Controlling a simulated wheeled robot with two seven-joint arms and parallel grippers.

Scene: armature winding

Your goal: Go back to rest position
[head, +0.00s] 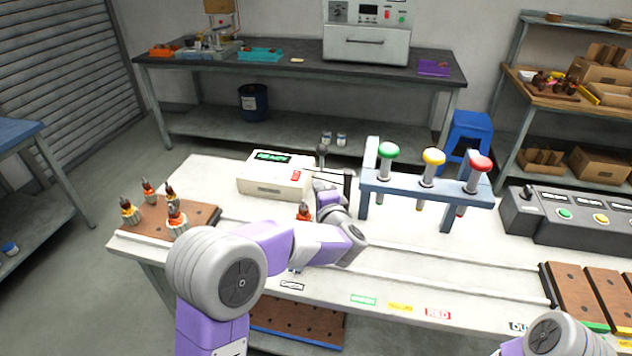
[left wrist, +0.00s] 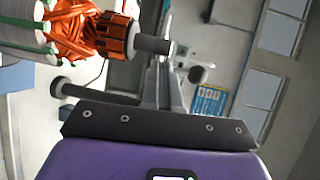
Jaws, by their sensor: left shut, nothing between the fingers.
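My left arm reaches across the bench from the lower left. Its gripper (head: 327,190) is shut and empty in front of the white tester box, partly hidden by my own wrist. In the left wrist view the closed fingers (left wrist: 165,78) point away from the dark palm plate. An armature (head: 304,212) with copper windings shows just beside my left wrist; in the left wrist view an armature (left wrist: 92,35) fills the upper left, outside the fingers. Only a piece of my right arm shows at the lower right of the head view; its gripper is out of frame.
The tester box (head: 275,176) shows a green READY display. Several armatures stand on a wooden board (head: 198,213) at left. A blue rack (head: 425,190) holds green, yellow and red-topped tools. A button panel (head: 575,217) and wooden trays (head: 570,290) lie right. The front middle of the bench is clear.

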